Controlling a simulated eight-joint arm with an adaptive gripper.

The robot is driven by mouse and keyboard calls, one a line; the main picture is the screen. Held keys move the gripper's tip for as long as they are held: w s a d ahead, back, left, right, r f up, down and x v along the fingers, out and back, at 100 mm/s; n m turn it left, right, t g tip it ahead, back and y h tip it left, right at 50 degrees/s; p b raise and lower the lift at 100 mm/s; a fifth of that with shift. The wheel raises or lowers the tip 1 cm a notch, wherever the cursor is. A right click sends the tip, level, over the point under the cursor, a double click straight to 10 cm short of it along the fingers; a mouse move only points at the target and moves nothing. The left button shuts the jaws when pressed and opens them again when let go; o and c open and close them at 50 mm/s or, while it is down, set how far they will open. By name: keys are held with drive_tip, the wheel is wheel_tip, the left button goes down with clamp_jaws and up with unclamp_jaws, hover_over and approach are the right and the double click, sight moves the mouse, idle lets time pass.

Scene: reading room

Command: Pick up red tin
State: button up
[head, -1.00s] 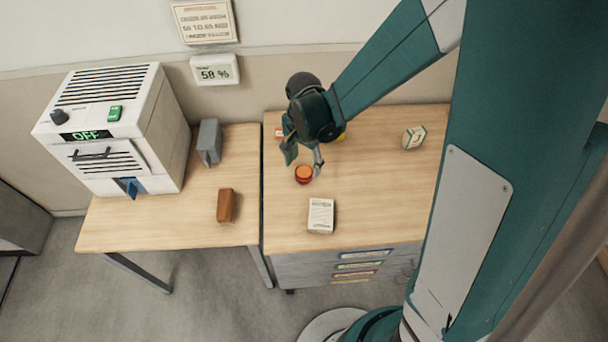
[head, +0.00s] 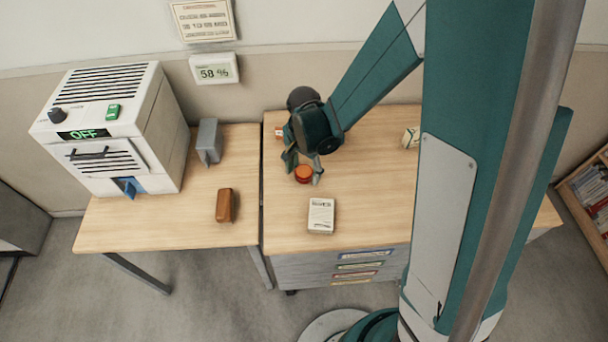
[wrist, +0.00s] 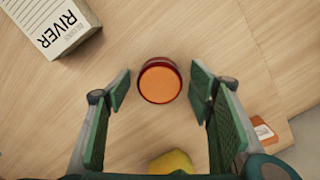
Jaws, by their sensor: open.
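The red tin (head: 303,174) is a small round tin with an orange top, upright on the right-hand desk. It also shows in the wrist view (wrist: 160,82), just beyond and between my two fingers. My gripper (head: 302,176) is open and empty, pointing down over the desk at the tin. In the wrist view my gripper (wrist: 160,88) has a finger on each side, with gaps between the fingers and the tin. I cannot tell the exact height of the fingertips above the desk.
A white labelled box (head: 321,215) stands in front of the tin. A yellow thing (wrist: 172,162) and an orange-and-white box (wrist: 264,130) lie close to my fingers. A brown block (head: 224,205), a grey holder (head: 209,141) and a white machine (head: 110,130) stand on the left table.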

sight(304, 171)
drive_tip(key=shift+f, duration=0.1)
idle(0.5)
drive_tip(key=c, duration=1)
drive_tip(key=shift+r+p, duration=0.9)
drive_tip(key=shift+r, duration=4.1)
